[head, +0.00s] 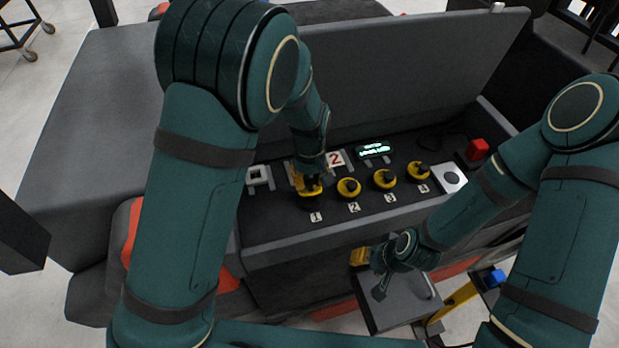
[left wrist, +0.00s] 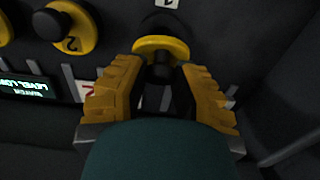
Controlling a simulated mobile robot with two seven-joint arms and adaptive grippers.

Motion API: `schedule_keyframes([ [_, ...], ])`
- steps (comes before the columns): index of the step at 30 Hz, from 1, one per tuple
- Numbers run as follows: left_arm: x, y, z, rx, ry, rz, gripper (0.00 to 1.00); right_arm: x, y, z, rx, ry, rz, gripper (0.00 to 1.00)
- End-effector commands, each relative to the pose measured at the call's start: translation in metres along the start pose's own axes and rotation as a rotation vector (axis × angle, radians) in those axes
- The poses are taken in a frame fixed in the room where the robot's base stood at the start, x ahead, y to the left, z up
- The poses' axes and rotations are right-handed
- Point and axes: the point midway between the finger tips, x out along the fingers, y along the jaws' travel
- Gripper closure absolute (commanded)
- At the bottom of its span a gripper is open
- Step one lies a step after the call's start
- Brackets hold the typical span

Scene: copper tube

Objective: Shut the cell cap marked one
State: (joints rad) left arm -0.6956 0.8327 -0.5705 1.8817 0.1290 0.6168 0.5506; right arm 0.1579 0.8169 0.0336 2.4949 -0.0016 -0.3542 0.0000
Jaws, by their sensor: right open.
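The cell cap marked one (head: 312,201) is a yellow disc with a black grip at the left end of the row on the dark panel, above the label 1. My left gripper (head: 308,184) is over it and partly hides it. In the left wrist view this cap (left wrist: 160,46) lies just beyond the fingertips, with its dark grip between the two yellow fingers (left wrist: 163,66). The fingers stand apart, with narrow gaps beside the grip. I cannot tell whether the cap is fully seated. My right gripper (head: 369,270) is open in front of the panel's front wall, away from the caps.
Cap two (head: 348,188), cap three (head: 384,179) and another cap (head: 419,171) continue the row to the right. A lit display (head: 373,149) and a red block (head: 478,149) sit behind. A raised lid (head: 400,75) stands at the back. A grey box (head: 400,305) is below my right gripper.

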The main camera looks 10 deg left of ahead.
Motion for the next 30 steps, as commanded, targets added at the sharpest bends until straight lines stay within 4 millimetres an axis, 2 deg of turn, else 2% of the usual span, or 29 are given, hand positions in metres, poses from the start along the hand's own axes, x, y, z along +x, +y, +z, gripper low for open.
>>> schedule_keyframes([
  [10,0.001,0.000,0.001,-0.001,0.038,-0.002,1.00,0.002,0.001,0.000,0.000,0.000,0.000,0.53],
  [30,0.018,0.000,0.023,0.002,0.461,-0.003,1.00,0.019,0.008,0.003,0.003,0.002,0.001,0.53],
])
